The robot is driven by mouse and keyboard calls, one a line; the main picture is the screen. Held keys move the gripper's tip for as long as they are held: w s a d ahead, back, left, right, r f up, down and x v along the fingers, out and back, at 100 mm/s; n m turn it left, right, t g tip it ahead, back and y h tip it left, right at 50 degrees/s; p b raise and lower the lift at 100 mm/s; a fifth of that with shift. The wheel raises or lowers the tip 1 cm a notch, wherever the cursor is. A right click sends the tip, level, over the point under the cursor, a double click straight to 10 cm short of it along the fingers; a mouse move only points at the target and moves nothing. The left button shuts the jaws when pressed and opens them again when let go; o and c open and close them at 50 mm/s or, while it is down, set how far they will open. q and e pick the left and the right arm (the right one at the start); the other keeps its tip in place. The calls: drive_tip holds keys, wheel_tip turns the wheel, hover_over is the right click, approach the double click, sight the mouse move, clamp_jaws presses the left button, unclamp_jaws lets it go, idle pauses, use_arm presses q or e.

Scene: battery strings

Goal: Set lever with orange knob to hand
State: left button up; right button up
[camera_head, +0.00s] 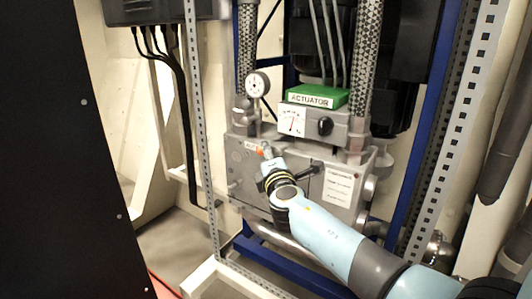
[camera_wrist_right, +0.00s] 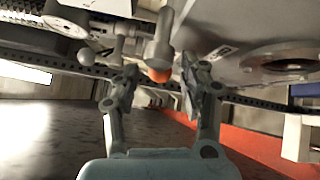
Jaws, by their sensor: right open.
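The lever (camera_wrist_right: 161,42) is a grey rod in the right wrist view, and its orange knob (camera_wrist_right: 160,75) is at the end towards me. My right gripper (camera_wrist_right: 157,84) is open, with one finger on each side of the knob in the picture. I cannot tell whether either finger touches it. In the head view my right arm reaches in from the lower right, and my right gripper (camera_head: 267,152) is at the front of the grey actuator housing (camera_head: 240,165). There the arm and gripper largely hide the lever. My left gripper is not in view.
A green block labelled ACTUATOR (camera_head: 316,97) sits above a dial plate (camera_head: 292,121) with a black knob (camera_head: 325,126). A round gauge (camera_head: 257,84) stands at upper left. A perforated metal post (camera_head: 203,130) and a blue frame (camera_head: 412,140) flank the housing.

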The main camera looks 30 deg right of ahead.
drive_tip(key=shift+x, duration=1.3)
clamp_jaws()
